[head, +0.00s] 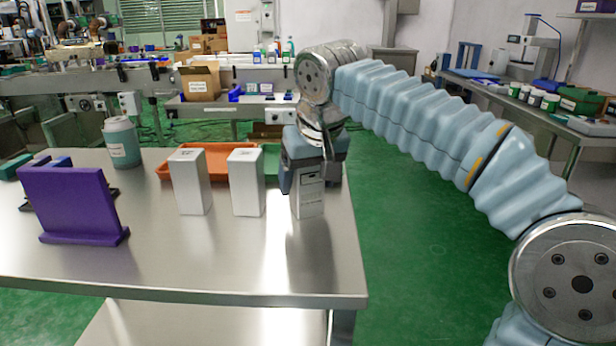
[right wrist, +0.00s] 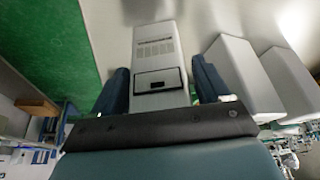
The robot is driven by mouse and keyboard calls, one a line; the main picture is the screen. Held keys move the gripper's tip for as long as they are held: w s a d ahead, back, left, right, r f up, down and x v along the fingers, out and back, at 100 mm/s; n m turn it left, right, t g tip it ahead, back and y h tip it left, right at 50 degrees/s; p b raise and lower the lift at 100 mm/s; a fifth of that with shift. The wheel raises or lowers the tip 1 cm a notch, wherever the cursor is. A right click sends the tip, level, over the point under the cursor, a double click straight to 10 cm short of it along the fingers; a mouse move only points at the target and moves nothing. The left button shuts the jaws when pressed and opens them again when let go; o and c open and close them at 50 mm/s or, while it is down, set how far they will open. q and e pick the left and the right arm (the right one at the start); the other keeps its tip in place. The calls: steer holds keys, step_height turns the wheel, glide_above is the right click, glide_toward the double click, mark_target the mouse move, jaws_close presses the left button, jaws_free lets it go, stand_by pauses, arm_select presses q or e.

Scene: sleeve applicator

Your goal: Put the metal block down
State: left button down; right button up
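The metal block (head: 308,199) is a tall, upright, light grey box with printed marks, near the right edge of the steel table (head: 225,268). My right gripper (head: 314,178) comes down over it from above, one finger on each side, and appears shut on it. In the right wrist view the block (right wrist: 158,55) sits between the two dark blue fingers (right wrist: 162,88), with little or no gap showing. Its bottom is at or very near the tabletop; I cannot tell if it touches. My left gripper is not in view.
Two similar pale blocks, one nearer (head: 246,184) and one farther left (head: 189,183), stand to the left. An orange tray (head: 215,152) lies behind them. A purple stand (head: 78,205) and a grey-green canister (head: 121,143) are at the left. The table's front middle is clear.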

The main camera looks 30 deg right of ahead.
steer(key=shift+o, duration=0.5)
steer(key=shift+r, duration=0.1)
steer(key=shift+r, duration=0.3)
steer(key=p+v, duration=0.2)
steer(key=v, duration=0.9)
steer(key=shift+s+r+p, duration=0.2)
steer(key=shift+r+p, duration=0.05)
steer(key=shift+p, duration=0.05)
